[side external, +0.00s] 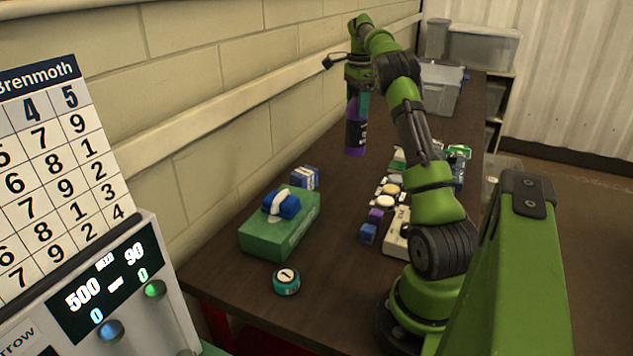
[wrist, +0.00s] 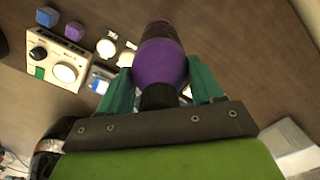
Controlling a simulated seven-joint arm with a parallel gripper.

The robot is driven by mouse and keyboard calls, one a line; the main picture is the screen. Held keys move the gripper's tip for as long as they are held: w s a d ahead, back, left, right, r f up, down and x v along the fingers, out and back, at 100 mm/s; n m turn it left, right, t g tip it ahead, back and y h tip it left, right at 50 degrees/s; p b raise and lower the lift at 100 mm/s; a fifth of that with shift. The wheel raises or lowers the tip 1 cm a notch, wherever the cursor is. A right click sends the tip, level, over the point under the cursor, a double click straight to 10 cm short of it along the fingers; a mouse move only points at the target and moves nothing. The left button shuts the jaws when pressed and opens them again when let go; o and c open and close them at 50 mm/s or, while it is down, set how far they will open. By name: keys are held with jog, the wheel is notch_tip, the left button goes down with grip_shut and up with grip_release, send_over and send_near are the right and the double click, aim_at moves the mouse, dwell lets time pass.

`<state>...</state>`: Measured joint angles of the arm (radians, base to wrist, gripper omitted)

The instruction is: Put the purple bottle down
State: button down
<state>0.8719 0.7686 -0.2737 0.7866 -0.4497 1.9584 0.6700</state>
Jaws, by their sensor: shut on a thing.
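The purple bottle (side external: 356,128) has a dark label and hangs upright below my gripper (side external: 359,92) in the side external view. Its base looks clear of the table (side external: 327,262). In the wrist view the purple bottle (wrist: 160,62) lies between the two teal fingers of my gripper (wrist: 160,85), which is shut on it. The bottle's dark neck or cap is nearest the wrist camera. The bottle's top is partly hidden by the gripper in the side external view.
A green box (side external: 262,237) with a blue brush-like item on it, a small blue box (side external: 305,178) and a teal tin (side external: 286,280) stand at the left. Several small items and a cream device (side external: 397,236) crowd the middle right. A grey bin (side external: 441,88) stands at the far end.

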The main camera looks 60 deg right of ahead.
aim_at(355, 135)
notch_tip(355, 135, down, 10)
jog(key=shift+r, duration=0.15)
dwell(0.3)
jog(key=shift+c, duration=0.8)
grip_release()
jog(key=shift+a+f, duration=0.1)
jog(key=shift+f, duration=0.1)
jog(key=shift+r, duration=0.1)
